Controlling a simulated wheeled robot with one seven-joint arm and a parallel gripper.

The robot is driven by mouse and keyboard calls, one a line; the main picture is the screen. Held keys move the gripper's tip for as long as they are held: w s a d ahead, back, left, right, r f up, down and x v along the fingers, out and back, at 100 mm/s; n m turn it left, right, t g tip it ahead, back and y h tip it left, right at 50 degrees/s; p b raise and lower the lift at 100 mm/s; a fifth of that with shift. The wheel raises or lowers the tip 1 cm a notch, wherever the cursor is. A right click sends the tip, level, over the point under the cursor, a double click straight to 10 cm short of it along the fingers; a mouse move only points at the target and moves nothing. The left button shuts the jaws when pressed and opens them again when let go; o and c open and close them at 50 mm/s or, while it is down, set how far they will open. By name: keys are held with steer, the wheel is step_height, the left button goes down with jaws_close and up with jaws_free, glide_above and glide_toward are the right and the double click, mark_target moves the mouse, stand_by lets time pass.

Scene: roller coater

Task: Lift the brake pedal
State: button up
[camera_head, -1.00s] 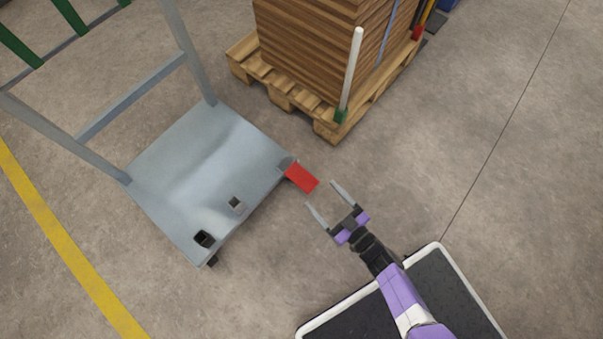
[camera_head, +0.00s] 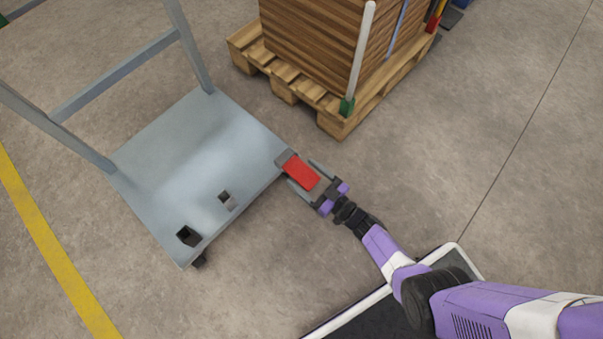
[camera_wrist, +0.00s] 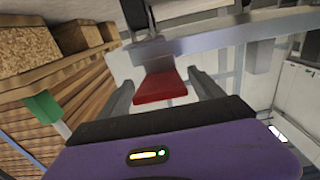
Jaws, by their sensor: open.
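The brake pedal (camera_head: 301,172) is a flat red plate that sticks out from the right corner of the grey cart (camera_head: 190,150). My gripper (camera_head: 308,177) is open, with one finger on each side of the pedal. In the wrist view the red pedal (camera_wrist: 160,86) lies between the two grey fingers (camera_wrist: 163,97), with a gap showing on both sides. The pedal's far end meets a grey bracket under the cart's edge. I cannot tell whether the fingers are at the pedal's exact height.
A wooden pallet (camera_head: 335,122) with stacked boards (camera_head: 310,45) stands behind the pedal. A white post with a green foot (camera_head: 347,105) stands at its near corner. The cart has grey uprights at the far left. Bare floor (camera_head: 480,130) lies to the right.

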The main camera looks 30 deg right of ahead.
steer(key=shift+w+a, duration=0.25)
steer(key=shift+w, duration=0.45)
jaws_close()
